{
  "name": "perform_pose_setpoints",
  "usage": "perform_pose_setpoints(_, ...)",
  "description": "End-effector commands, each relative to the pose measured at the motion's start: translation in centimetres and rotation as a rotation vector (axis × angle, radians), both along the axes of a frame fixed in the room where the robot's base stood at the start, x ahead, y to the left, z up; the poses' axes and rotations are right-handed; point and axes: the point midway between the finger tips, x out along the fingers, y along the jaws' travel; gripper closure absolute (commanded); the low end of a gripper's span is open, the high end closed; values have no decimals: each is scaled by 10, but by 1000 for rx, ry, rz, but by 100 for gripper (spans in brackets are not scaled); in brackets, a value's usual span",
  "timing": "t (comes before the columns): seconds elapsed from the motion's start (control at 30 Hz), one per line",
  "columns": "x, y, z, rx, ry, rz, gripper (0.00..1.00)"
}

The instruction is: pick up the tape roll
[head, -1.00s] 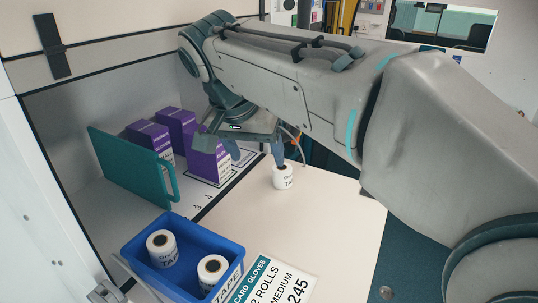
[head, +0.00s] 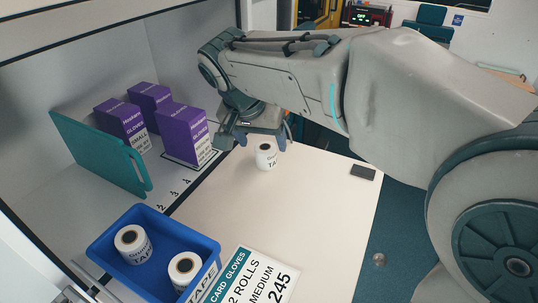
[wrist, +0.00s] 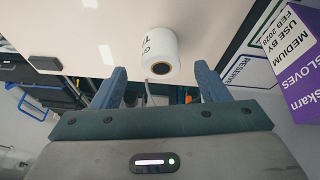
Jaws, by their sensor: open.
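A white tape roll (head: 265,157) with a dark core stands upright on the pale worktop. In the wrist view the tape roll (wrist: 160,52) lies just past the fingertips, roughly midway between them. My gripper (head: 255,138) is open and empty, with its fingers apart just above and behind the roll in the head view. The open gripper also shows in the wrist view (wrist: 160,70). I see no contact between the fingers and the roll. Two more tape rolls, one at the left (head: 132,242) and one at the right (head: 185,270), stand in a blue bin (head: 205,244).
A printed card (head: 250,278) lies at the worktop's front. A small dark block (head: 363,172) lies near the right edge. The worktop's middle (head: 290,215) is clear.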

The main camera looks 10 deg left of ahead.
Motion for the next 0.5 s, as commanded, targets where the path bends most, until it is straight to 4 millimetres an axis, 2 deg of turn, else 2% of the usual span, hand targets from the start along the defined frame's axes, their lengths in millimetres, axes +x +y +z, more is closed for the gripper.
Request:
perform_pose_setpoints(0.3, 14, -4, -40, -8, 3, -3, 32)
perform_pose_setpoints(0.5, 15, -5, -46, -5, 2, -1, 32)
